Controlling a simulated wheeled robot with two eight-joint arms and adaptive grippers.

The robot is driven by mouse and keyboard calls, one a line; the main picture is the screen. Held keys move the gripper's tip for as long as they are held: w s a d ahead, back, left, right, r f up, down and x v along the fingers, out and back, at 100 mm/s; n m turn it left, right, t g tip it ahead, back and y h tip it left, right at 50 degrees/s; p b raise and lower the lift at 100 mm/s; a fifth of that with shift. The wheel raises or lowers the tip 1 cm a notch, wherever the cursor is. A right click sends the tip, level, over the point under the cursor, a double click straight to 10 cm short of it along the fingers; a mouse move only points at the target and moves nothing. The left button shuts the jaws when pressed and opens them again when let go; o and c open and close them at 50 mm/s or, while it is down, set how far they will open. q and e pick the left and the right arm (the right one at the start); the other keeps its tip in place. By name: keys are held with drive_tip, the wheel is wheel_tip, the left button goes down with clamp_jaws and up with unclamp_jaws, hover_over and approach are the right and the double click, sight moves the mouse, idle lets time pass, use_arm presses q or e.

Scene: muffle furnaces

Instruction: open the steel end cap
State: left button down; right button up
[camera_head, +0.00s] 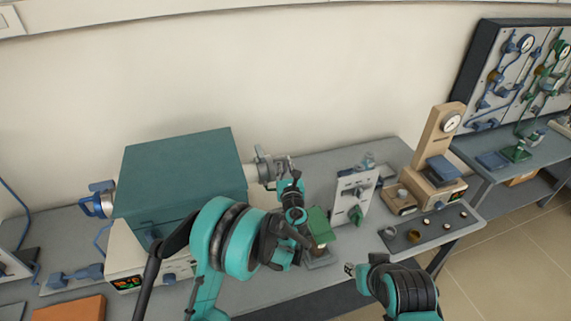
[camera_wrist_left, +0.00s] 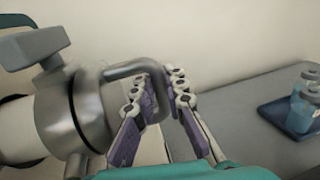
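The steel end cap (camera_head: 264,166) sits at the right end of the tube that sticks out of the green furnace (camera_head: 180,180). In the left wrist view the end cap (camera_wrist_left: 72,108) is a round metal collar with a bent bar handle (camera_wrist_left: 135,68). It looks seated on the pale tube. My left gripper (camera_head: 291,172) is at the handle. In the left wrist view its purple-padded fingers (camera_wrist_left: 163,88) stand close on either side of the bar, near their tips. My right gripper (camera_head: 350,268) is low in front of the bench, away from the cap; its finger opening is too small to judge.
A green-topped item (camera_head: 318,226) and an upright panel with a dial (camera_head: 353,197) stand right of my left arm. A beige gauge stand (camera_head: 436,145) is farther right. In the wrist view, blue-tinted bottles (camera_wrist_left: 304,100) stand on a tray at right.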

use_arm(q)
drive_tip(key=w+d+b, duration=0.1)
drive_tip(key=w+d, duration=0.2)
drive_tip(key=d, duration=0.6)
drive_tip(key=c, duration=1.8)
unclamp_jaws()
drive_tip(key=shift+s, duration=0.1)
drive_tip(key=s, duration=0.7)
drive_tip(key=shift+s+d, duration=0.2)
drive_tip(key=shift+d, duration=0.25)
